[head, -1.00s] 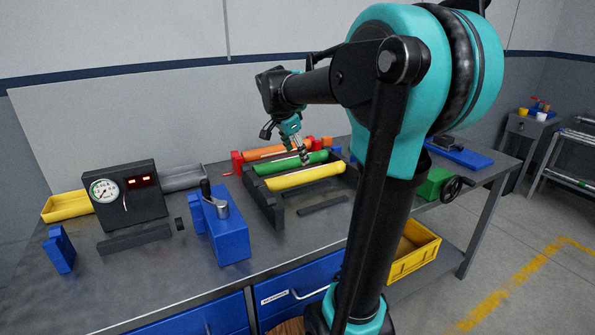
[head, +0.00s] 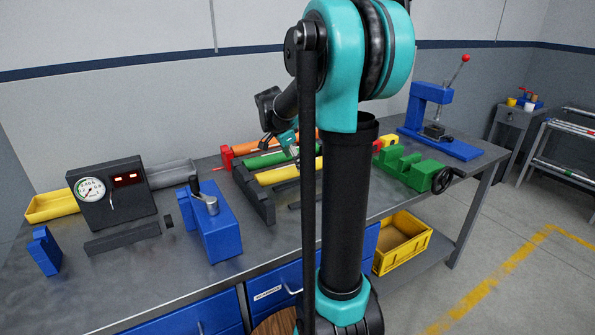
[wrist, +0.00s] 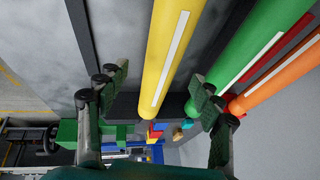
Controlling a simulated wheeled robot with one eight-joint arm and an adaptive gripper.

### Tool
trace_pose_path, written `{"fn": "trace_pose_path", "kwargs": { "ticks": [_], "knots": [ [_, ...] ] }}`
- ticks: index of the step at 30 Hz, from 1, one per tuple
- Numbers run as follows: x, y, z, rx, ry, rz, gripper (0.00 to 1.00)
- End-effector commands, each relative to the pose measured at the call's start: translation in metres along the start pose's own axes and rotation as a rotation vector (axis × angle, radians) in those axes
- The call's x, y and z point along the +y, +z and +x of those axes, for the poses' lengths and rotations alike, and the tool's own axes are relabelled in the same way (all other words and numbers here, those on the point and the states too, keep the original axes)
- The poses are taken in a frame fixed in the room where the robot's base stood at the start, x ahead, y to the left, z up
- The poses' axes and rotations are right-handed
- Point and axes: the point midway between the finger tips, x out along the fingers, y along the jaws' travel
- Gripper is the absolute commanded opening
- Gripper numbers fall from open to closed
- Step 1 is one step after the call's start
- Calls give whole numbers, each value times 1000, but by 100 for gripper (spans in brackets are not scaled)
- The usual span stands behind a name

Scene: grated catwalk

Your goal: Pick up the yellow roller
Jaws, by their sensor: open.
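The yellow roller (head: 282,174) lies in a dark rack (head: 256,198) on the workbench, in front of a green roller (head: 270,158) and an orange roller (head: 262,145). My arm column hides the right ends of the rollers in the head view. In the wrist view the yellow roller (wrist: 166,52) runs between the two fingers of my gripper (wrist: 160,82), which is open and empty. The right finger is close to the green roller (wrist: 252,48); I cannot tell whether they touch. In the head view my gripper (head: 293,150) is over the rollers.
A blue clamp block (head: 213,228) and a black gauge box (head: 112,195) stand left of the rack. A green vise (head: 408,168) and a blue press (head: 437,125) stand to the right. A yellow crate (head: 402,243) sits under the bench.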

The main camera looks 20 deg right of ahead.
Motion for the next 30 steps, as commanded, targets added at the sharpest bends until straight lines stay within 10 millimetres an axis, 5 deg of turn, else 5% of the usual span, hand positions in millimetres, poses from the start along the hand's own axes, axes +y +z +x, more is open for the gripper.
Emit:
{"fn": "trace_pose_path", "kwargs": {
  "ticks": [13, 22, 30],
  "knots": [
    [-3, -2, 49, 0, 1, 1, 66],
    [-3, -2, 54, 0, 0, 0, 66],
    [-3, -1, 53, 0, 0, 0, 34]
  ]
}}
